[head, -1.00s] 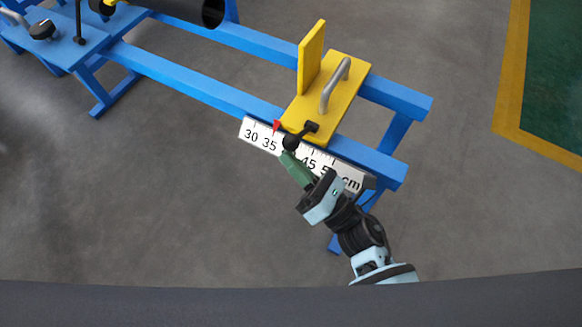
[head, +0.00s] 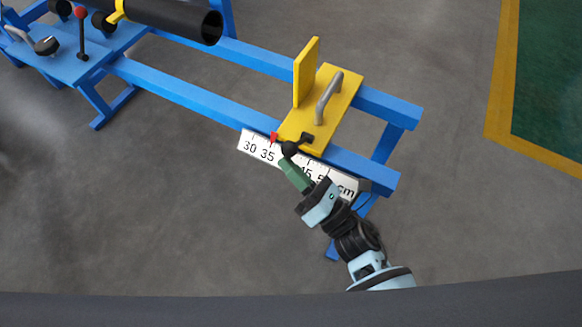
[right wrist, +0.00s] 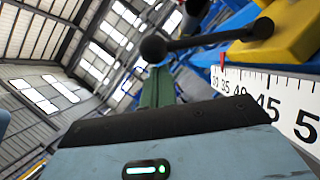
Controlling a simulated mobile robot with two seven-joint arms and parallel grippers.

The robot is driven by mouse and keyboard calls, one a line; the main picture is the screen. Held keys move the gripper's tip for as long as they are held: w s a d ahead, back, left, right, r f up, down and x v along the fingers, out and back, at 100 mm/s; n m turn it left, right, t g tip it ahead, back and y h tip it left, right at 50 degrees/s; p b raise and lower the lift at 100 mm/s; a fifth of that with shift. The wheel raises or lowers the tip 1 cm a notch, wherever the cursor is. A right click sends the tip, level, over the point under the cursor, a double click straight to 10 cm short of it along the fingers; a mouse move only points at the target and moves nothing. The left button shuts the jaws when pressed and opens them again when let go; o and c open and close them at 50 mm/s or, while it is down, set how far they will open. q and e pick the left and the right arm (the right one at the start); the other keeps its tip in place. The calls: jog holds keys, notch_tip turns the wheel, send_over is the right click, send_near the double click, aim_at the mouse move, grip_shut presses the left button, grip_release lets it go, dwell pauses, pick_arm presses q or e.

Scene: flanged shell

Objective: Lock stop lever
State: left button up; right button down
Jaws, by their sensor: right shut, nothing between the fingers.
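The stop is a yellow plate (head: 318,115) with an upright yellow plate and a grey handle, sitting across the blue rails. Its stop lever (head: 289,148) is black with a ball knob, on the plate's front edge, with the knob pointing left and toward me. In the right wrist view the knob (right wrist: 153,48) and its arm stand just beyond the green fingertips. My right gripper (head: 287,165) is shut and empty, its fingertips close to the knob on the near side. I cannot tell whether they touch it. My left gripper is not in view.
A white ruler scale (head: 258,147) runs along the front blue rail (head: 190,92), with a red pointer (head: 274,136) near 35. A black pipe (head: 170,18) lies at the upper left, near a red-knobbed lever (head: 81,30). The floor in front is clear.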

pick_arm(q)
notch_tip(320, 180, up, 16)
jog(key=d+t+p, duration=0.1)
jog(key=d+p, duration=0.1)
jog(key=p, duration=1.5)
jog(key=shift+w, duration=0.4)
pick_arm(e)
jog(key=w+d+r+m+g+h, duration=0.1)
jog(key=w+d+r+m+h, duration=0.4)
jog(key=m, duration=0.7)
jog(key=shift+w+r+m, duration=0.3)
jog(key=shift+w+r, duration=0.85)
jog(key=shift+w, duration=0.75)
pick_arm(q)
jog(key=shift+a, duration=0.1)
pick_arm(e)
jog(key=shift+d, duration=0.1)
pick_arm(q)
jog(key=shift+p, duration=0.3)
